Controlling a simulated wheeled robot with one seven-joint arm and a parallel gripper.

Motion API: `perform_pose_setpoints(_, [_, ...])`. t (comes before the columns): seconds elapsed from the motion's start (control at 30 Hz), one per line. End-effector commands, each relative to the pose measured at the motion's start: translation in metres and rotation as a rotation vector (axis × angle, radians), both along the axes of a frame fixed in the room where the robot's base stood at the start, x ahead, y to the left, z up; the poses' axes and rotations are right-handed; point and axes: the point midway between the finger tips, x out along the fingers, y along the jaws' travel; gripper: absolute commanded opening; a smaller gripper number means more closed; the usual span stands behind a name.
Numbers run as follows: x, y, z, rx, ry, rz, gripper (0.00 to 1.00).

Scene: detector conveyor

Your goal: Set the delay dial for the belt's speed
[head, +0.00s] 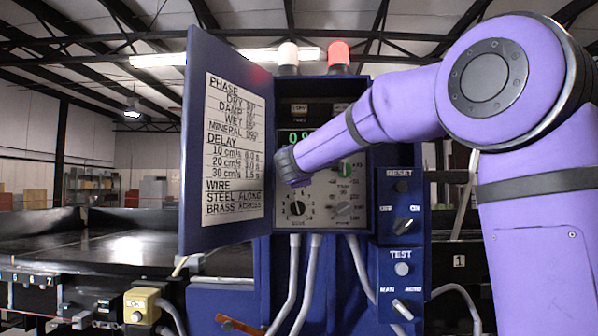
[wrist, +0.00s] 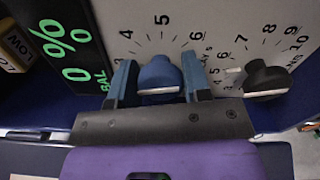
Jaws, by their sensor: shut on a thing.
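The blue dial knob (wrist: 158,72) sits between my gripper's two blue fingers in the wrist view. Figures 4, 5 and 6 of its scale show above it, and partly hidden lettering beside it seems to read delay. My gripper (wrist: 159,82) is shut on this knob. In the head view my gripper (head: 291,166) is against the upper left of the dial panel (head: 321,190) and hides the knob. The knob's exact setting cannot be told. A printed sheet (head: 236,148) on the open door lists delays for 10, 20 and 30 cm/s; its small figures are hard to read.
A black knob (head: 296,208) is below my gripper; it also shows in the wrist view (wrist: 266,77). A grey knob (head: 342,209) and a green knob (head: 345,170) are to the right. The blue door (head: 200,215) stands open at left. The green display (head: 298,137) is partly covered.

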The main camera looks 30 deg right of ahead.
Motion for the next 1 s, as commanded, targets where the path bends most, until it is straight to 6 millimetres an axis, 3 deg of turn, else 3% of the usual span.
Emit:
perform_pose_setpoints(0.4, [-0.0001, -0.0006, -0.0016, 0.162, -0.091, -0.001, 0.21])
perform_pose_setpoints(0.97, [-0.0001, -0.0007, -0.0022, 0.184, -0.104, -0.001, 0.21])
perform_pose_setpoints(1.0, [-0.0001, -0.0007, -0.0021, 0.184, -0.104, -0.001, 0.54])
